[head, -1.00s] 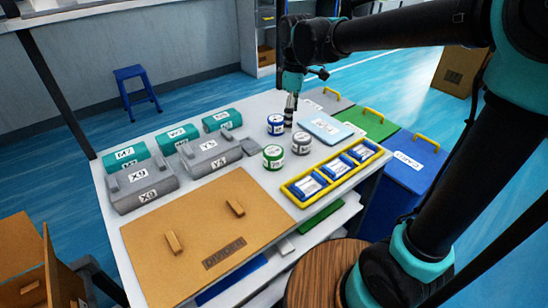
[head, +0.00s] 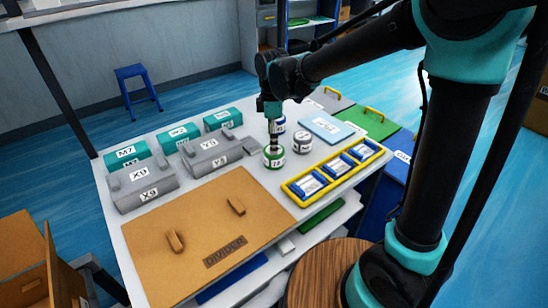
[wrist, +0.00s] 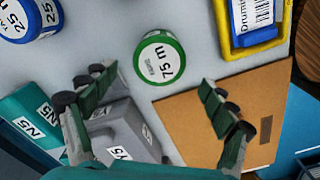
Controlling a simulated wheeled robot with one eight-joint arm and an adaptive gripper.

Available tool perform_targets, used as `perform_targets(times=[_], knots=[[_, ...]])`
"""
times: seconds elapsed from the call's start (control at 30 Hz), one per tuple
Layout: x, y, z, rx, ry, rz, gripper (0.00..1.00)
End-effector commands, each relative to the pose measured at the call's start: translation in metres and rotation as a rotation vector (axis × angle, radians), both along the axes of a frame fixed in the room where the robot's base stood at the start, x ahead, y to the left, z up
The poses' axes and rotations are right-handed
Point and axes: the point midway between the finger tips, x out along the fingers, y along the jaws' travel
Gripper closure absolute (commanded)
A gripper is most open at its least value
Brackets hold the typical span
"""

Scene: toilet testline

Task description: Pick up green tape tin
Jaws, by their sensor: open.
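The green tape tin (head: 274,161) stands on the white table between the grey cases and the yellow tray. In the wrist view the tin (wrist: 160,58) shows its top, with a green rim and a white label reading 75 m. My gripper (head: 273,144) points down just above the tin in the head view and partly hides its top. In the wrist view my gripper (wrist: 157,80) is open and empty, its fingers spread to either side just below the tin in the picture. I cannot tell the exact height between fingertips and tin.
A blue tin (head: 279,126) stands behind and a grey tin (head: 303,142) to the right. Grey cases (head: 212,152) lie close on the left, a yellow tray (head: 296,197) on the right. The brown divider board (head: 205,215) lies in front.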

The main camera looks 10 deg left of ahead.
Motion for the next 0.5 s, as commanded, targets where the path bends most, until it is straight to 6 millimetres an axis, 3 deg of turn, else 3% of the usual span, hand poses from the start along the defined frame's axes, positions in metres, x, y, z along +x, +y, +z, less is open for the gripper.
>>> perform_targets(times=[0.17,0.5], knots=[[0.001,-0.001,-0.011,0.000,0.000,-0.001,0.15],[0.004,-0.007,-0.052,0.000,0.000,-0.001,0.15]])
